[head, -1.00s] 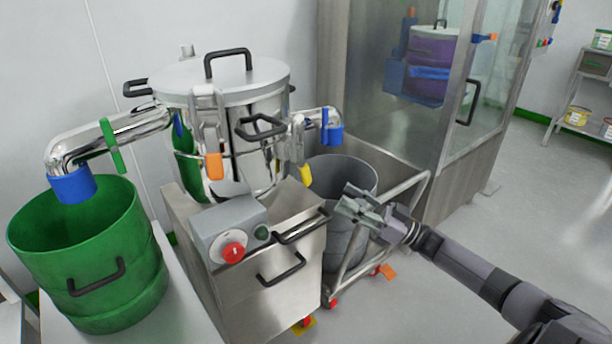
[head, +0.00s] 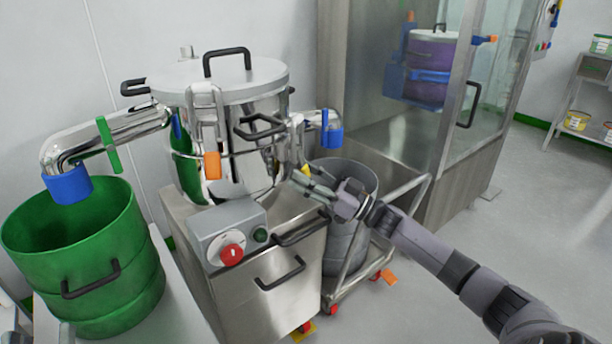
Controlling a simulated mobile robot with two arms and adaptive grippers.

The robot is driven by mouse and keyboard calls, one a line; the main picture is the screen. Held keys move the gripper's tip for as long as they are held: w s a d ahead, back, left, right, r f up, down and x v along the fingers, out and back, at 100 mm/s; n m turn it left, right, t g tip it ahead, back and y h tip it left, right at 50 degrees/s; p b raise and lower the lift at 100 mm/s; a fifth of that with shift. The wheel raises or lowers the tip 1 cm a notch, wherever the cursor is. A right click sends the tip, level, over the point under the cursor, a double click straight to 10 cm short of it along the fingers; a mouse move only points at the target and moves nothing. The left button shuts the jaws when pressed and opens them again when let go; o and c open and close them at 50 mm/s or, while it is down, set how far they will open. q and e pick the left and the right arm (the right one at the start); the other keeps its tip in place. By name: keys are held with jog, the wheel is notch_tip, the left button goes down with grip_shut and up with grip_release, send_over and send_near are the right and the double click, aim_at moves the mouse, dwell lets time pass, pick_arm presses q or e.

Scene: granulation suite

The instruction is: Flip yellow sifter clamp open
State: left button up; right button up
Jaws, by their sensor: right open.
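The steel sifter (head: 235,150) has a round lid with a black handle and stands on a steel cabinet. Its yellow clamp handle (head: 305,170) hangs low on the right side, below the blue-collared outlet pipe; my right gripper partly hides it. My right gripper (head: 308,187) is open, its fingertips close to the yellow handle's lower end. I cannot tell whether they touch. An orange clamp handle (head: 212,165) hangs down on the sifter's front. My left gripper is not in view.
A control box (head: 228,232) with a red knob sits on the cabinet front. A grey bin (head: 350,235) on a wheeled trolley stands right of the cabinet, beneath my right gripper. A green drum (head: 90,255) stands at left. A glass-walled booth (head: 400,130) is behind.

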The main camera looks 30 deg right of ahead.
jog(key=shift+c, duration=0.5)
grip_shut()
